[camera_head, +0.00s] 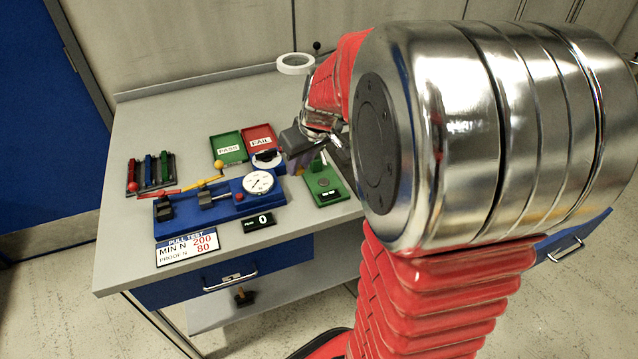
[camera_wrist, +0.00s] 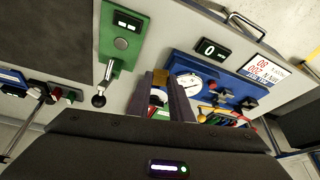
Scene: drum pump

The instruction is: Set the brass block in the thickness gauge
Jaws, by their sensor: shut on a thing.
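The brass block (camera_wrist: 161,75) is between my gripper's fingertips (camera_wrist: 161,84) in the wrist view, and the fingers are shut on it. The thickness gauge is green, with a round grey pad and a small dark display; it shows in the head view (camera_head: 331,195) and at upper left in the wrist view (camera_wrist: 106,42). A lever with a black ball (camera_wrist: 99,100) extends from the gauge. In the head view my gripper (camera_head: 299,166) is above the table, just left of the gauge, with the block hard to make out. In the wrist view the block is right of the gauge, apart from it.
A blue pull-test fixture with a round dial (camera_head: 258,182) stands left of the gauge. A green PASS tray (camera_head: 228,147) and a red FAIL tray (camera_head: 259,138) lie behind. A sign (camera_head: 188,247) and a counter (camera_head: 263,221) are at the front. A white ring (camera_head: 296,64) is at the back.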

